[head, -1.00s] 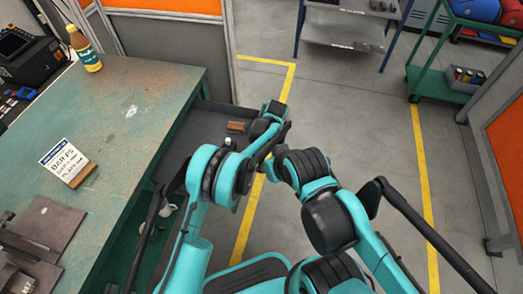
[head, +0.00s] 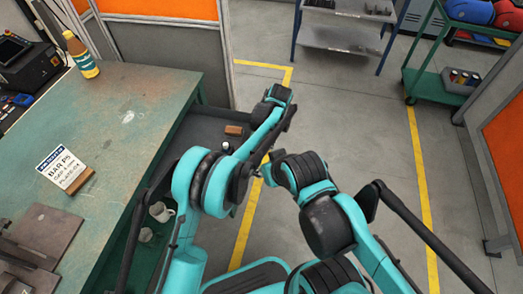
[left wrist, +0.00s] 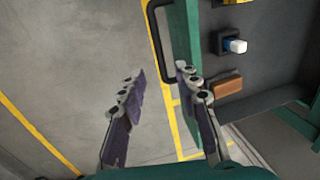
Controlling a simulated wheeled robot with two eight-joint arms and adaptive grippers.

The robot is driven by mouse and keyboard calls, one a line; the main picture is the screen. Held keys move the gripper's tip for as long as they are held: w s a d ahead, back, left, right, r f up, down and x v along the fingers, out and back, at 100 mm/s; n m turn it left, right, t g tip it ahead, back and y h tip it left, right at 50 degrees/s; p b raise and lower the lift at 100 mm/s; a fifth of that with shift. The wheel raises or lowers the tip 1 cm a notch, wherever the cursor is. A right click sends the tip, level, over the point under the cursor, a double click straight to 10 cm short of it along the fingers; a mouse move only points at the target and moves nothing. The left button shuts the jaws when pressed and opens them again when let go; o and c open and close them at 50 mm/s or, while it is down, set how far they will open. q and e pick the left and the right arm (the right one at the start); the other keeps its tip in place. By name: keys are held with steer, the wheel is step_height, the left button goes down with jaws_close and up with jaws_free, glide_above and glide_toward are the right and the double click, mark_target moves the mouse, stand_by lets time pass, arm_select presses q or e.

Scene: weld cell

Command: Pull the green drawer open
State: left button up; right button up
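The green drawer stands pulled out from the workbench. Its grey interior (head: 207,127) shows in the head view, with its front partly behind my left arm. In the left wrist view, its green front (left wrist: 187,40) and black bar handle (left wrist: 153,35) are at the top. My left gripper (left wrist: 159,72) is open and empty, with one finger over the floor side and the other overlapping the front in the picture; contact cannot be told. My right gripper (head: 264,172) is small and partly hidden in the head view; its fingers cannot be made out.
Inside the drawer are a brown block (left wrist: 228,88) and a white-topped item (left wrist: 235,45). The bench (head: 125,120) carries a sign (head: 60,166) and a bottle (head: 81,54). Mugs (head: 160,212) sit below. Clear floor (head: 350,110) lies to the right.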

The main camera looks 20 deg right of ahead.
arm_select(q)
steer(key=r, duration=0.3)
steer(key=shift+s+d+r, duration=0.15)
steer(key=shift+d, duration=0.1)
steer(key=shift+a, duration=0.1)
steer(key=s+a+r+n+t+h, duration=0.1)
steer(key=s+a+r+n, duration=0.1)
steer(key=a+r, duration=0.9)
steer(key=s+a+r+n+t+h, duration=0.1)
steer(key=a+r, duration=0.5)
steer(key=a, duration=0.9)
steer(key=s+a+f+n+t, duration=0.3)
steer(key=s+a+n+t, duration=0.1)
steer(key=s+a, duration=1.3)
steer(key=shift+a, duration=0.25)
